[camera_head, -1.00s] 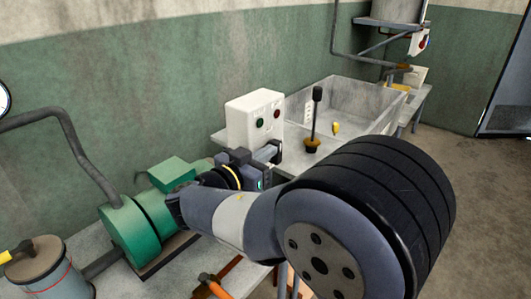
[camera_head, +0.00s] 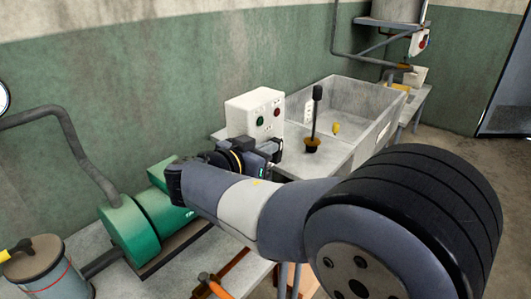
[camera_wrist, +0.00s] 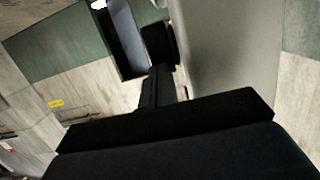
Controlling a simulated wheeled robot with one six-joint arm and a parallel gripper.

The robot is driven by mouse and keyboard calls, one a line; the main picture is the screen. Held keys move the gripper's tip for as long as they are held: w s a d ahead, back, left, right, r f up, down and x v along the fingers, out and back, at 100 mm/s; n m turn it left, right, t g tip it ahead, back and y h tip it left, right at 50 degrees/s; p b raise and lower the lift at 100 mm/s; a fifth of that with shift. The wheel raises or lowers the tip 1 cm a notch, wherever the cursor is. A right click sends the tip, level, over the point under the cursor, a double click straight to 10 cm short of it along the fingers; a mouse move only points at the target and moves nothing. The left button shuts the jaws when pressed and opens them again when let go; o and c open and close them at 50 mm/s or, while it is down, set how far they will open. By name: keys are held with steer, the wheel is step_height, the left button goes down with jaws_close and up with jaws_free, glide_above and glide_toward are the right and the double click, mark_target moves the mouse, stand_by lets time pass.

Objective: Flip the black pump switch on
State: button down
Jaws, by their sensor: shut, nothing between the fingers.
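A white control box (camera_head: 240,122) stands on the bench by the wall, with a green and a red button on its front. My gripper (camera_head: 277,145) is low at the box's front and is shut and empty. The black switch is hidden behind my gripper in the head view. In the wrist view, a pale face that looks like the box (camera_wrist: 230,55) fills the right. A black knob, probably the switch (camera_wrist: 158,42), stands out from it, just beyond my dark fingers (camera_wrist: 156,80). I cannot tell whether they touch.
A green pump (camera_head: 130,232) stands at the left under a grey pipe. A black-handled tool in an orange-brown base (camera_head: 312,143) stands right of my gripper, before a grey basin (camera_head: 375,105). An orange-handled tool (camera_head: 215,287) lies on the front bench.

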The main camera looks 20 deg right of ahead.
steer(key=shift+w+d+r+g+y+b, duration=0.15)
steer(key=shift+d+r+g+y+b, duration=0.1)
steer(key=shift+g+y, duration=0.25)
steer(key=shift+w+d+r+g+y+b, duration=0.15)
steer(key=shift+g+y+b, duration=0.15)
steer(key=shift+y, duration=0.3)
steer(key=shift+d+r, duration=0.1)
steer(key=shift+r, duration=0.1)
